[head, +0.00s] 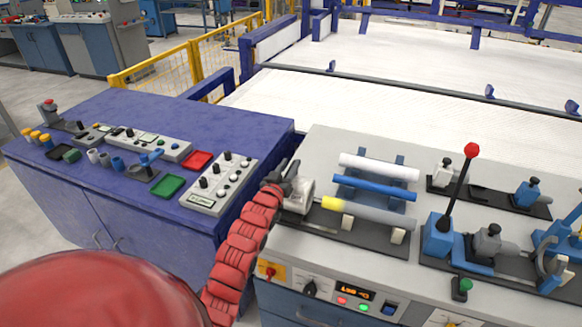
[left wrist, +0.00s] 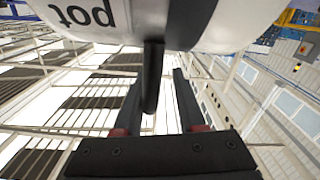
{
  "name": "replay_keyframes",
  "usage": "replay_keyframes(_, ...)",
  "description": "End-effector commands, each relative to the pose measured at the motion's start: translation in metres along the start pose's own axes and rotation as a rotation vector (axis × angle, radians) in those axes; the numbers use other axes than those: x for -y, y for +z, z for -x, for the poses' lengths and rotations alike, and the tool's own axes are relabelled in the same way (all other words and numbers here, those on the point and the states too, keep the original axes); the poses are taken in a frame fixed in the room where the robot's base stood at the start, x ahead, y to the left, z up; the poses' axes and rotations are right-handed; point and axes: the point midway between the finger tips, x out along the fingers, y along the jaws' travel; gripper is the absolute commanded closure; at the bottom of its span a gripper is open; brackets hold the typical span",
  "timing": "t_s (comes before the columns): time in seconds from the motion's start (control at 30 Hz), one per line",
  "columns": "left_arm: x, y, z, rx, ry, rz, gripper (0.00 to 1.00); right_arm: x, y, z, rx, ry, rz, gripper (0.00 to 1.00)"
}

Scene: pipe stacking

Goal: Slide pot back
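The pot shows in the left wrist view as a white, rounded body (left wrist: 185,22) with "pot" printed on it upside down. A dark rod-like handle (left wrist: 152,75) hangs from it. My left gripper (left wrist: 158,90) has its two black fingers on either side of this handle, with a visible gap on each side, so it looks open around it. In the head view my left gripper (head: 284,178) is at the left end of the pipe rack, by a small grey-white body (head: 299,196), likely the pot. The gripper partly hides it. My right gripper is not in view.
A white pipe (head: 378,167), a blue pipe (head: 374,187) and a grey pipe with a yellow end (head: 370,213) lie right of the gripper. A red-knobbed lever (head: 460,190) stands further right. The blue cabinet (head: 235,130) holds control boxes and trays.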

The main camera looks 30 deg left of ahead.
Motion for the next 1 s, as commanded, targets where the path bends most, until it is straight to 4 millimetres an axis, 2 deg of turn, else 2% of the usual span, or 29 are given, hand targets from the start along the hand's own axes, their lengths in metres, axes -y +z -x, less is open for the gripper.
replay_keyframes(0.3, -0.002, 0.001, 0.001, 0.001, 0.003, 0.001, 0.54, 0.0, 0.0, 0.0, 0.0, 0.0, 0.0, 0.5)
replay_keyframes(0.47, -0.002, 0.002, 0.011, 0.002, 0.004, 0.0, 0.54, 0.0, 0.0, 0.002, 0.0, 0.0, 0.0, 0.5)
replay_keyframes(0.67, 0.0, 0.003, 0.045, 0.0, 0.002, 0.0, 0.54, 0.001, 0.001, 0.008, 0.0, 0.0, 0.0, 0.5)
replay_keyframes(1.0, 0.002, 0.003, 0.123, 0.003, -0.003, 0.001, 0.54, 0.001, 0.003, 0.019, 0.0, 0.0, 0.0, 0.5)
